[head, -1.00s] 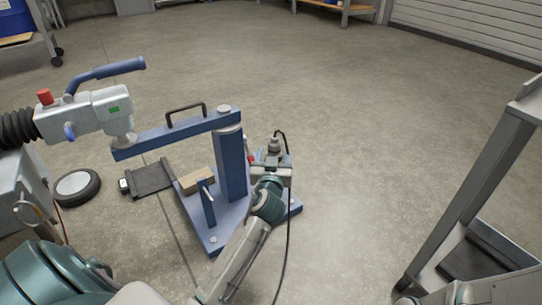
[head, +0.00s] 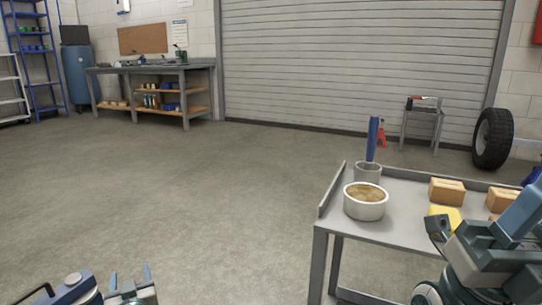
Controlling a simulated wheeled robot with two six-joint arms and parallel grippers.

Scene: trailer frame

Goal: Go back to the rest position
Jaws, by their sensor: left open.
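My left gripper (head: 130,280) shows at the bottom left edge of the head view. Its two blue-grey fingers point up and stand apart, with nothing between them. It is over the floor, clear of the table. My right arm comes in at the bottom right, in front of the grey metal table (head: 405,230). Its teal and dark parts cover the table's right part. I cannot make out its finger gap.
The table holds a round tub (head: 365,209), a grey cup (head: 367,172) with a blue handle, cardboard boxes (head: 446,191) and a yellow item (head: 444,216). A workbench (head: 150,68) and a roller door (head: 360,65) stand behind. The floor at centre left is clear.

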